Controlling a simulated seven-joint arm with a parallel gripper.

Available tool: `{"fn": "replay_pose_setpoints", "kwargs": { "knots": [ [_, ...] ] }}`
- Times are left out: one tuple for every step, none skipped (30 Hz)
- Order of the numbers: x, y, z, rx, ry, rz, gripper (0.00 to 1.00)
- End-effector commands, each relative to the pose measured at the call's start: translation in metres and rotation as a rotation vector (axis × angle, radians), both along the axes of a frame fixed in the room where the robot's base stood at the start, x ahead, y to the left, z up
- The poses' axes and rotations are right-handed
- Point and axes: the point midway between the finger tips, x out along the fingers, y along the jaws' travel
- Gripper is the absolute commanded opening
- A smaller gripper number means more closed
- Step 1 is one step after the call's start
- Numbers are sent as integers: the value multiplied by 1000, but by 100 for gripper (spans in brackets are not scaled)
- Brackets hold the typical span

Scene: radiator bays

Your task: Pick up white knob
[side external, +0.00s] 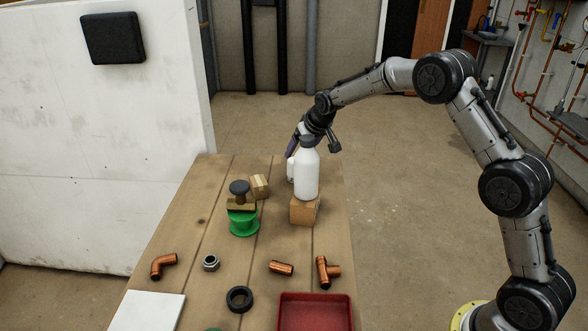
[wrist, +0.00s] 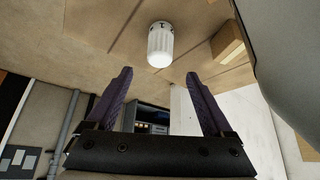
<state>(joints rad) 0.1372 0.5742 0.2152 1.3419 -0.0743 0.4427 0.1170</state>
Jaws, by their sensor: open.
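The white knob (wrist: 160,45) is a short ribbed white cylinder with dark marks at one end. In the wrist view it is on the wooden bench, beyond the fingertips and roughly centred between them. In the side view the white knob (side external: 291,169) is partly hidden behind a white bottle. My gripper (wrist: 159,73) is open, with its two purple fingers spread and nothing between them. In the side view my gripper (side external: 291,148) is behind the bottle near the knob's top, with one purple finger showing; the gap to the knob is unclear.
The white bottle (side external: 306,175) stands on a cardboard box (side external: 303,211), close to my gripper. Copper fittings (side external: 281,268) and a red tray (side external: 314,297) are nearer the front.

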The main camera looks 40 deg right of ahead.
Motion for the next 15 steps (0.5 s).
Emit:
{"fn": "replay_pose_setpoints", "kwargs": {
  "knots": [
    [5,-1,-8,0,1,0,86],
    [7,-2,-11,0,0,0,86],
    [10,-2,-15,0,0,0,86],
    [11,-2,-18,0,0,0,86],
    [13,-3,-20,0,0,0,86],
    [14,-3,-21,0,-1,0,86],
    [15,-3,-22,0,-2,0,86],
    [15,-3,-23,0,-2,0,86],
    [17,-3,-25,0,-2,0,86],
    [18,-4,-27,0,-1,0,86],
    [19,-4,-29,0,0,0,86],
    [21,-5,-33,0,0,0,86],
    [23,-5,-37,0,1,0,86],
    [26,-6,-41,0,1,0,86],
    [29,-6,-46,0,0,0,86]
  ]
}}
